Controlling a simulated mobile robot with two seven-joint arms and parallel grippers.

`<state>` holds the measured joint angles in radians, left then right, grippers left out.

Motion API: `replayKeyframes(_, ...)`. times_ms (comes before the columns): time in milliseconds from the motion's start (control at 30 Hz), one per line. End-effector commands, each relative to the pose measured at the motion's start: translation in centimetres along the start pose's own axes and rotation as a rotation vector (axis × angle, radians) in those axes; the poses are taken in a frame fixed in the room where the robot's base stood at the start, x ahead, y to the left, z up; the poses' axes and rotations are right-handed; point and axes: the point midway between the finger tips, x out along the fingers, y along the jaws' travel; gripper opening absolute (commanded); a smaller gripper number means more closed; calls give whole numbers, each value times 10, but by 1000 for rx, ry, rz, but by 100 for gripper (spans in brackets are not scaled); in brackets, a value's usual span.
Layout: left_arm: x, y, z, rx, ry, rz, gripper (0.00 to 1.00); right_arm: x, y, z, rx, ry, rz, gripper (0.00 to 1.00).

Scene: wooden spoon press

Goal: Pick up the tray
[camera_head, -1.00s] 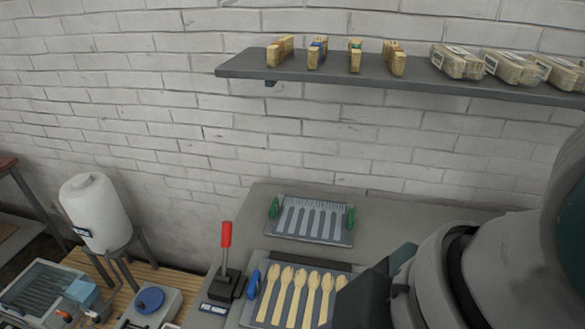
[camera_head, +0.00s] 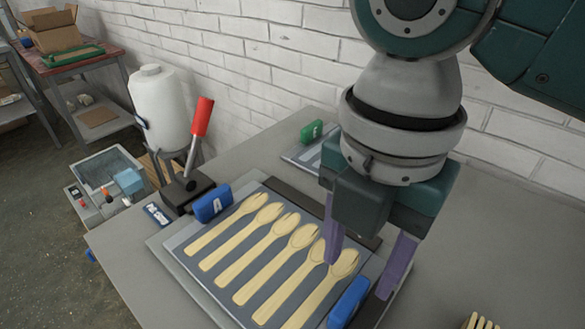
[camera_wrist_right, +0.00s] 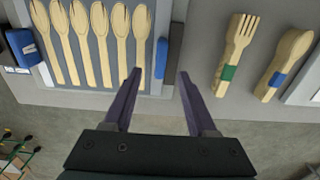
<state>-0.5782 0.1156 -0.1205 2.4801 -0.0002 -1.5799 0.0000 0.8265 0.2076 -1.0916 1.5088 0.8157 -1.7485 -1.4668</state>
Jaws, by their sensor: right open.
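A grey tray (camera_head: 222,292) holds a row of several wooden sporks and has a blue handle at each side. The left handle (camera_head: 213,203) is clear of my grippers. My right gripper (camera_head: 362,272) is open and empty, pointing down by the right handle (camera_head: 349,302). In the right wrist view, the right handle (camera_wrist_right: 162,60) shows just beyond and between the fingertips (camera_wrist_right: 158,77). I cannot tell whether a finger touches it. A second tray with a green handle (camera_head: 312,131) lies farther back, partly hidden by my right arm. My left gripper is not in view.
A press lever with a red grip (camera_head: 202,117) stands just beyond the tray's left side. Banded bundles of wooden cutlery (camera_wrist_right: 235,55) lie to the right on the table. A white tank (camera_head: 160,105) stands at the back left.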

Motion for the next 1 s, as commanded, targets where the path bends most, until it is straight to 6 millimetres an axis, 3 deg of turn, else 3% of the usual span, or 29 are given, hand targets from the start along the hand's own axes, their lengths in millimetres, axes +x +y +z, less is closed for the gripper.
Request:
replayKeyframes(500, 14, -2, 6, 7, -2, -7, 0, 68, -3, 1, 4, 1, 1, 57)
replayKeyframes(800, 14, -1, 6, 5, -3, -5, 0, 73, -2, 1, 2, -1, 4, 57)
replayKeyframes(1000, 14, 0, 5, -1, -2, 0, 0, 73, -2, 1, 3, -1, 4, 36)
